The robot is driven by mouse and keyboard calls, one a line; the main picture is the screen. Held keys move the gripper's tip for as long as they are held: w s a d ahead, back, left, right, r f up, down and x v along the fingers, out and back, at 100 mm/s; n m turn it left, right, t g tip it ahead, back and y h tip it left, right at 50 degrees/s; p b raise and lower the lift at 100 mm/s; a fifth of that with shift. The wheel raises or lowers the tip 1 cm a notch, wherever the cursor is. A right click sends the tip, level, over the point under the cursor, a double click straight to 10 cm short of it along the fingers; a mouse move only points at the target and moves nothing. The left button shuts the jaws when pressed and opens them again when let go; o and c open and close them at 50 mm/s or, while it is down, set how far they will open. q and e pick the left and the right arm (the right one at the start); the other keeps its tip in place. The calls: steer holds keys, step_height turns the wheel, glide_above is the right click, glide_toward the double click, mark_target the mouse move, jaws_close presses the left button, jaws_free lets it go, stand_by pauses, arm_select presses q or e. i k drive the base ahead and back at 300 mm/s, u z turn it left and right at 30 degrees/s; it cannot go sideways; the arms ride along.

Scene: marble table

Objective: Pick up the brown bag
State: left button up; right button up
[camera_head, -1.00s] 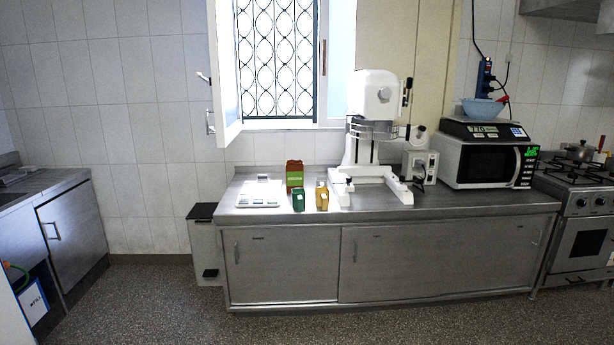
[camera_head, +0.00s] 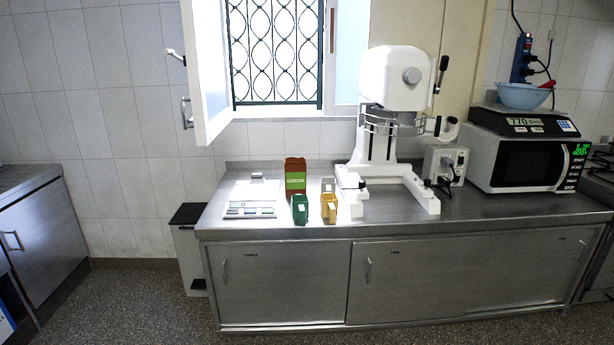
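A brown bag (camera_head: 295,164) with a green label reading "COCOA" (camera_head: 295,181) stands upright on the steel counter (camera_head: 460,212), left of the mixer. A green scoop-like container (camera_head: 300,209) and a yellow one (camera_head: 329,208) stand in front of it and to its right, nearer the counter's front edge. Neither of my grippers shows in this view.
A large white mixer (camera_head: 394,80) stands right of the bag. A flat white scale-like device (camera_head: 250,208) lies to the left. A microwave (camera_head: 525,163) with a scale (camera_head: 524,124) and blue bowl (camera_head: 523,96) is farther right. Open floor lies in front of the counter.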

mark_target(294, 169)
steer(key=i, duration=0.35)
steer(key=u, duration=1.65)
steer(key=i, duration=3.4)
steer(key=z, duration=3.55)
